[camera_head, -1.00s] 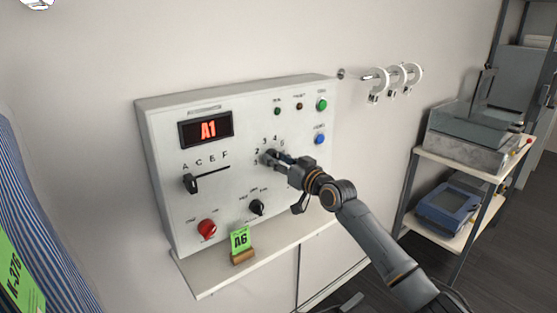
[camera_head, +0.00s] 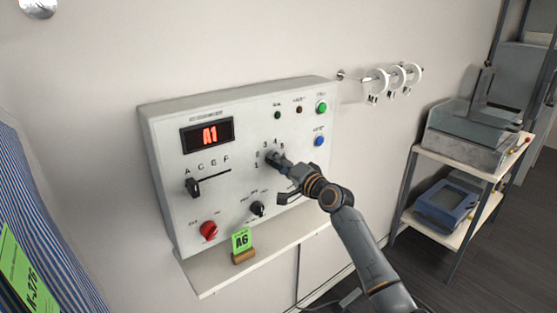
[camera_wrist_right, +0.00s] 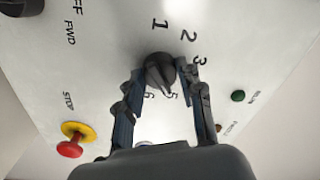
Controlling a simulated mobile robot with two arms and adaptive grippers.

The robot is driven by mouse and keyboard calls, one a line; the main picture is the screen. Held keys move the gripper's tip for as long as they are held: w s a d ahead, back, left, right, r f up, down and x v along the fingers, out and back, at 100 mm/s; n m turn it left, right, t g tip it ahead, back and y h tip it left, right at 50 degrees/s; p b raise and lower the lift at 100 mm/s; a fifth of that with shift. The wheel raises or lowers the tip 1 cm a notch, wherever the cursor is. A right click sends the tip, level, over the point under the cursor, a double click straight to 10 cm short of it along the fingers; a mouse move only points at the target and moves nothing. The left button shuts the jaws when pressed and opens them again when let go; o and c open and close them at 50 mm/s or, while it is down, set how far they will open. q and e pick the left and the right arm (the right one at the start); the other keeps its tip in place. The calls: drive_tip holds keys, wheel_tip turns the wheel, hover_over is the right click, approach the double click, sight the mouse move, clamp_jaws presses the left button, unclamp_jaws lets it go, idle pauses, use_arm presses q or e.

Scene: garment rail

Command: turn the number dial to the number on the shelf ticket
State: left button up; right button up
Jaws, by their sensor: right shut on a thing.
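The number dial (camera_wrist_right: 158,70) is a dark knob on the front of the white control panel (camera_head: 225,200); numbers are printed around it. My right gripper (camera_head: 274,158) is shut on the dial, with one finger on each side of the knob in the wrist view (camera_wrist_right: 160,76). The knob's narrow end points toward the gripper side, near the 5 and 6; I cannot tell the exact number. The red display (camera_head: 208,134) reads A1. The green shelf ticket (camera_head: 241,240) reads A6 and stands in a wooden holder. My left gripper is out of view.
A letter slider (camera_head: 193,187), a red knob (camera_head: 209,230) and a black selector (camera_head: 257,208) are left of and below the dial. Green (camera_head: 321,107) and blue (camera_head: 319,141) buttons sit at the upper right. A narrow shelf (camera_head: 205,280) juts out below the panel.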

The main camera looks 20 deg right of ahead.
drive_tip(key=shift+m+p, duration=2.3)
drive_tip(key=shift+m, duration=2.3)
drive_tip(key=o, duration=1.2)
drive_tip(key=shift+c, duration=0.2)
drive_tip(key=v, duration=1.2)
drive_tip(key=shift+f, duration=0.1)
